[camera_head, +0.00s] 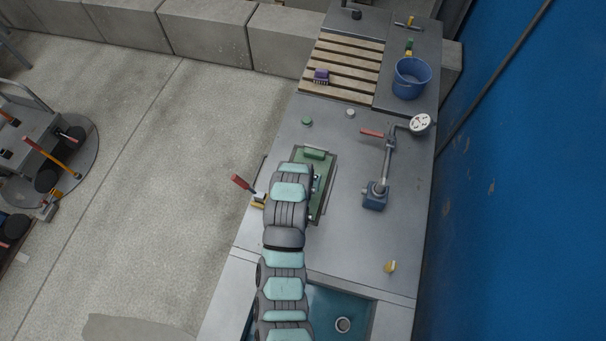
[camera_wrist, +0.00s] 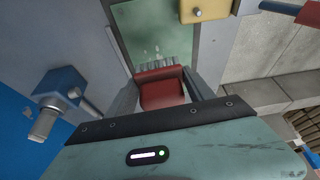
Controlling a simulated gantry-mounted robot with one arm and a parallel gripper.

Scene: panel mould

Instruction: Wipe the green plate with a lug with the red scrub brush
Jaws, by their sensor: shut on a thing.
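The green plate (camera_head: 328,190) lies on the grey bench, with its raised green lug (camera_head: 315,154) at the far end. My arm covers the plate's near left part in the head view. The plate also shows in the wrist view (camera_wrist: 155,28), with a few pale specks on it. My gripper (camera_wrist: 163,92) is shut on the red scrub brush (camera_wrist: 162,86). The brush's pale bristles point at the plate and look close to it or on it; I cannot tell whether they touch. My gripper and the brush are hidden behind my arm in the head view.
A blue fixture with a jointed arm (camera_head: 375,195) stands to the right. A purple brush (camera_head: 321,76) lies on a slatted rack, near a blue bucket (camera_head: 412,78). A sink (camera_head: 362,312) is at the near end.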

